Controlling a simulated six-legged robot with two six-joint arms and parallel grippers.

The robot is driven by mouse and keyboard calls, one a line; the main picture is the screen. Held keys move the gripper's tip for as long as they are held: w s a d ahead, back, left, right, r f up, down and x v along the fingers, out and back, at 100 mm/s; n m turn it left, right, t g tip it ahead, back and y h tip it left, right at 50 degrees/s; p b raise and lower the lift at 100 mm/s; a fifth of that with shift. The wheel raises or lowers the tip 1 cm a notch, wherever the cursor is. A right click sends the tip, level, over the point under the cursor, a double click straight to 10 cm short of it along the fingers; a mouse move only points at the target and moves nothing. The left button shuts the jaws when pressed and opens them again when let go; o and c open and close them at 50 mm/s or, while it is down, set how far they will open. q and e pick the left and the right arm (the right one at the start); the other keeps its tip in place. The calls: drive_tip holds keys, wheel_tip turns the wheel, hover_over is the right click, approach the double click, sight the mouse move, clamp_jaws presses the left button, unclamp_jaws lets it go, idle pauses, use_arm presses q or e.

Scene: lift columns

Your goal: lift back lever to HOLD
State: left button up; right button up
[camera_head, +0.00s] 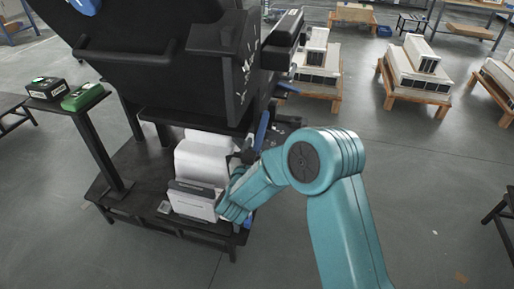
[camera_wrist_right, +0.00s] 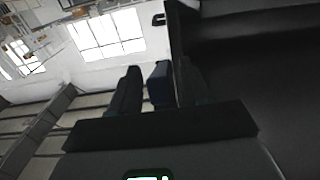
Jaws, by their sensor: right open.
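A narrow blue lever (camera_head: 262,130) stands upright at the right side of the large black machine (camera_head: 170,60) in the head view. My right gripper (camera_head: 249,152) reaches up beside the machine, close to the lever's lower end. In the right wrist view, a dark blue block (camera_wrist_right: 160,84), seemingly the lever, shows between the two dark fingers of my right gripper (camera_wrist_right: 158,88). The fingers are apart, with a gap visible on the left of the block. Contact on the right side cannot be told. My left gripper is not in view.
White boxes (camera_head: 204,157) sit on the machine's low black base (camera_head: 140,190), beside my right wrist. A small stand at left bears a green box (camera_head: 83,96) and a dark box (camera_head: 46,88). Loaded pallets (camera_head: 415,72) stand behind.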

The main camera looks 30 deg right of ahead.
sight(261, 132)
clamp_jaws()
drive_tip(key=r+g+y+p, duration=0.1)
drive_tip(key=p, duration=0.2)
drive_tip(key=r+g+y+p, duration=0.1)
drive_tip(key=r+p, duration=0.1)
drive_tip(key=p, duration=0.2)
drive_tip(key=r+g+y+p, duration=0.1)
drive_tip(key=p, duration=0.3)
drive_tip(key=shift+s+a+r, duration=0.3)
drive_tip(key=shift+r, duration=0.1)
drive_tip(key=shift+w+r+p, duration=0.1)
drive_tip(key=shift+r+p, duration=0.1)
drive_tip(key=shift+p, duration=0.35)
drive_tip(key=shift+w+d+r+p, duration=0.1)
drive_tip(key=shift+r+p, duration=0.35)
drive_tip(key=shift+r, duration=0.2)
drive_tip(key=shift+w+d+r+p, duration=0.1)
drive_tip(key=shift+r+p, duration=0.35)
drive_tip(key=shift+r, duration=0.15)
unclamp_jaws()
drive_tip(key=shift+s, duration=0.1)
drive_tip(key=shift+f, duration=0.1)
